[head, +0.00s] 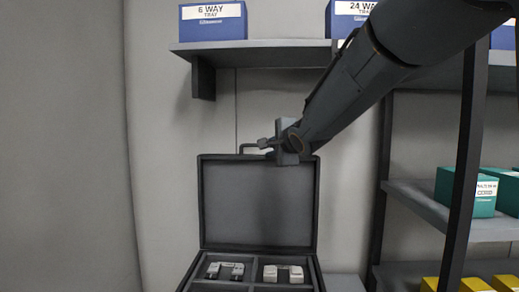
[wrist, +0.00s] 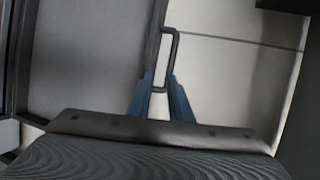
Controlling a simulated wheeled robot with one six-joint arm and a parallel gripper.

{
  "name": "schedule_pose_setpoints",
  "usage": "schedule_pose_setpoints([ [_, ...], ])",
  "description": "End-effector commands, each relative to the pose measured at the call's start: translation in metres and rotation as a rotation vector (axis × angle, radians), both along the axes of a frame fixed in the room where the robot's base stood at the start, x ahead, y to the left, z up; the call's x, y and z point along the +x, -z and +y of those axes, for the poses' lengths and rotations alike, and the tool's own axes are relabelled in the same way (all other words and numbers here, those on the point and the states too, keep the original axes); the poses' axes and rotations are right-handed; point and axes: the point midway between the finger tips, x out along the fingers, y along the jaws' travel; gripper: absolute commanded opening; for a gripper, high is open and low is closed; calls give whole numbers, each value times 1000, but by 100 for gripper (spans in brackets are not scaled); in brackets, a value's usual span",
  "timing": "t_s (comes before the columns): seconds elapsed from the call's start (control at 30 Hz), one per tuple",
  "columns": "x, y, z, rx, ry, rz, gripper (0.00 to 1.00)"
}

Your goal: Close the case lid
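The dark case (head: 203,262) stands with its lid (head: 258,205) raised upright behind it. The lid has a thin dark handle (head: 243,148) on its top edge. My gripper (head: 266,143) is at the right part of this handle. In the wrist view the handle (wrist: 176,46) runs down between the two blue fingers of my gripper (wrist: 160,82). The lid also fills the left of the wrist view (wrist: 85,60).
A shelf (head: 270,52) with blue boxes (head: 212,22) hangs above. Shelving with teal boxes (head: 466,190) stands at right. The wall at left is bare.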

Motion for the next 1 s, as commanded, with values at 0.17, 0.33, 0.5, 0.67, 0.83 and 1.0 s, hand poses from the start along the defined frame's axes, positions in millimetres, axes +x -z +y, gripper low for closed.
schedule_pose_setpoints([
  [0.17,8,-15,13,68,-10,-15,18],
  [0.33,25,-10,20,71,-10,-14,18],
  [0.5,48,-5,28,70,-9,-13,18],
  [0.67,64,-1,34,69,-8,-13,18],
  [0.83,74,1,38,69,-8,-13,18],
  [1.0,75,2,39,69,-8,-13,18],
])
